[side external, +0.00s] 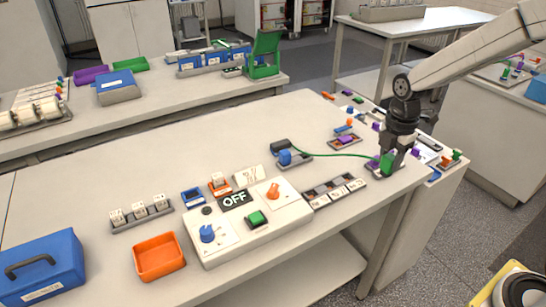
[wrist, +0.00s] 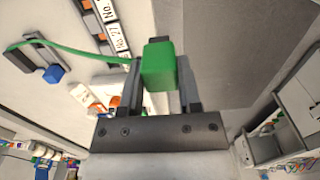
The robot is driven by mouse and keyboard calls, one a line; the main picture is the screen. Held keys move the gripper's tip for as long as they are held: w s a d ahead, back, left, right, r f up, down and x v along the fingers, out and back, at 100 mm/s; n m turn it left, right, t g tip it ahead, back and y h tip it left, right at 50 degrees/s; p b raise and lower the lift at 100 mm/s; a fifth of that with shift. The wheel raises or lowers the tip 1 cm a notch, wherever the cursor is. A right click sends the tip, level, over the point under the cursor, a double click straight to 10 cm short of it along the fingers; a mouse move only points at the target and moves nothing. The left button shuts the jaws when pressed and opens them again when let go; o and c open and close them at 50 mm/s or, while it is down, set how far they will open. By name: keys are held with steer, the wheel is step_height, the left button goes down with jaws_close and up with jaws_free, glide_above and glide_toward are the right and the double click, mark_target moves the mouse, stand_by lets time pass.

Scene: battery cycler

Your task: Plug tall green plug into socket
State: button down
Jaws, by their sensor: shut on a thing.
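The tall green plug (side external: 387,164) is between the fingers of my gripper (side external: 394,154) at the right edge of the white table, with a dark base and a purple piece close to it. In the wrist view the green plug (wrist: 159,66) is a tall block held between the two dark fingers (wrist: 160,80). A green cable (side external: 335,154) runs from the plug's side to the left, to a black block (side external: 281,146). A strip with dark slots and white labels (side external: 334,190) lies left of the plug. I cannot tell whether the plug touches anything below, nor which slot is its socket.
A blue knob-like piece (side external: 286,157) sits beside the black block. The control box (side external: 240,232) with an OFF sign stands in the middle front. An orange bin (side external: 159,257) and a blue toolbox (side external: 41,275) are at the left. Small coloured parts line the table's right side.

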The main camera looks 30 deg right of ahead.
steer(key=w+a+f, duration=0.2)
steer(key=w, duration=0.4)
steer(key=w+a+f, duration=0.2)
steer(key=w+f, duration=0.1)
steer(key=w, duration=0.3)
steer(key=shift+w+a+f, duration=0.15)
steer(key=shift+w+a, duration=0.2)
steer(key=shift+w, duration=0.05)
steer(key=shift+f, duration=0.2)
steer(key=shift+f, duration=3.2)
steer(key=shift+f, duration=0.3)
steer(key=shift+c, duration=1)
jaws_free()
steer(key=shift+r, duration=0.15)
